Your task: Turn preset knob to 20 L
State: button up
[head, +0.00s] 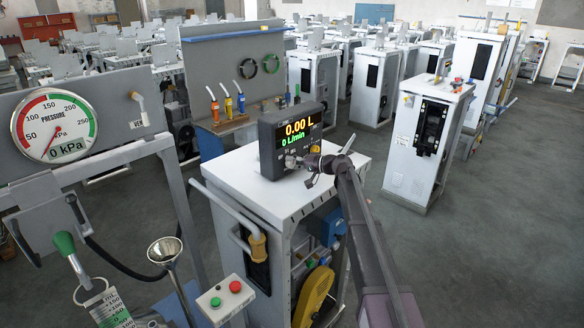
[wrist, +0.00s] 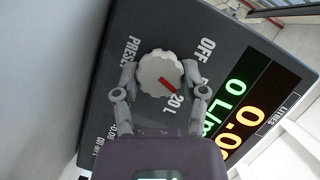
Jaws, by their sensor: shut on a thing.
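The preset knob (wrist: 153,72) is a round white dial with a ribbed edge and a short red pointer mark. It sits on the dark face of the meter box, which also shows in the head view (head: 268,150). The red mark points toward the printed 20 L label (wrist: 178,100). The OFF label (wrist: 208,46) lies further round, and PRESET is printed on the opposite side. My gripper (wrist: 160,76) is shut on the knob, one finger on each side.
The meter display (head: 297,128) reads 0.00 L and 0 L/min. The meter stands on a white cabinet (head: 255,175). A pressure gauge (head: 54,125) reading 0 kPa, a funnel (head: 164,250) and a red and green button box (head: 226,298) stand at left. Open floor lies to the right.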

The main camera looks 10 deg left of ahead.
jog(key=m+b, duration=0.1)
jog(key=m+y+b, duration=0.1)
jog(key=shift+f+m, duration=0.25)
jog(key=shift+m, duration=0.15)
jog(key=shift+r+m+y+b, duration=0.1)
jog(key=shift+m+y+b, duration=0.45)
jog(key=shift+m, duration=0.25)
jog(key=o, duration=1.1)
jog(key=shift+w, duration=0.1)
jog(key=shift+o, duration=0.2)
jog(key=shift+d, duration=0.15)
jog(key=v, duration=1.1)
jog(key=shift+d, duration=0.35)
